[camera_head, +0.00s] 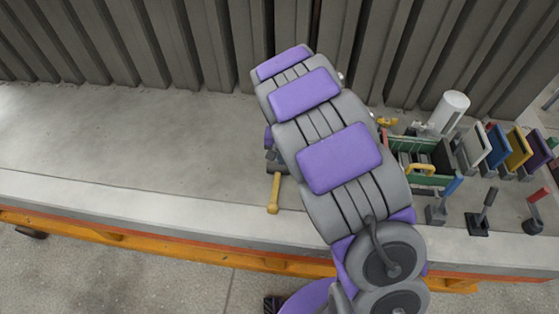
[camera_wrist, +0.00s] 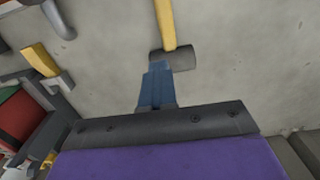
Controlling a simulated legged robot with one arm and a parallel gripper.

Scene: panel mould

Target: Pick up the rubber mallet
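The rubber mallet lies on the pale concrete surface, with a yellow handle and a dark head. In the head view its handle (camera_head: 273,193) shows left of my arm, and the head end is partly covered by my arm. In the wrist view the mallet's dark head (camera_wrist: 178,60) lies just beyond my gripper (camera_wrist: 158,72), with the handle running away to the top edge. My gripper's blue fingers point at the head and overlap its left end in the picture. Contact is not clear. One finger seems to cover the other, so the opening is hidden.
A green crate (camera_head: 412,178) with tools stands right of my arm. A white cylinder (camera_head: 448,112) and several coloured panels (camera_head: 519,148) stand behind and right. Dark-based tools (camera_head: 482,215) stand at the right front. The surface left of the mallet is clear; ribbed panels (camera_head: 200,45) line the back.

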